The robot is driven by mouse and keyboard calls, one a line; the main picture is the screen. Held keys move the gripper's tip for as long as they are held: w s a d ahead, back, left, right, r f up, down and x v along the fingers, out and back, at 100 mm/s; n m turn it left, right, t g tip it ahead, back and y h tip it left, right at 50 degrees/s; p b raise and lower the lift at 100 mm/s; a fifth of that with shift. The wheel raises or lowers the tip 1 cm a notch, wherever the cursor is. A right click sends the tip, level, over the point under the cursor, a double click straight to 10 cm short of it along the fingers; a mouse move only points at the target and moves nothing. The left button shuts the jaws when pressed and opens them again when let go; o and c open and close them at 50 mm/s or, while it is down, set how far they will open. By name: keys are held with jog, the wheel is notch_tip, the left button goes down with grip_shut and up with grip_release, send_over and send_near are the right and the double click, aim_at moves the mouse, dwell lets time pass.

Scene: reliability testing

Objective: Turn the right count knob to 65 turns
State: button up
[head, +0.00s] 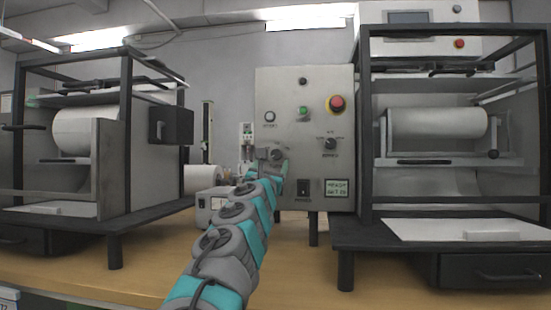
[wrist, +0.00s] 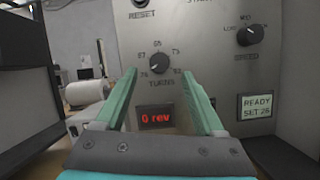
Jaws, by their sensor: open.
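The count knob (wrist: 160,63), black and round, sits on the grey panel above the word TURNS, ringed by small numbers. Its pale mark appears to point to the lower left; the top number looks like 65 or 85, too small to be sure. My gripper (wrist: 159,75) is open, with its two teal fingers on either side of and below the knob in the wrist view. I cannot tell whether they touch the panel. A red display (wrist: 156,118) reading "0 rev" shows between the fingers. In the head view my gripper (head: 268,164) is at the panel's left part.
The panel (head: 275,90) also bears a speed knob (wrist: 250,32), a red stop button (head: 336,104), a green button (head: 303,113), a power switch (head: 303,187) and a READY SET screen (wrist: 257,107). Black-framed roll machines (head: 120,55) and (head: 440,190) stand either side on the wooden bench.

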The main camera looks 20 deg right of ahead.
aim_at(276, 155)
jog(key=x, duration=0.3)
jog(key=shift+w, duration=0.3)
jog(key=shift+w+d+r, duration=0.35)
jog(key=shift+w+d, duration=0.1)
jog(key=shift+d, duration=0.1)
jog(key=shift+c, duration=0.3)
grip_shut()
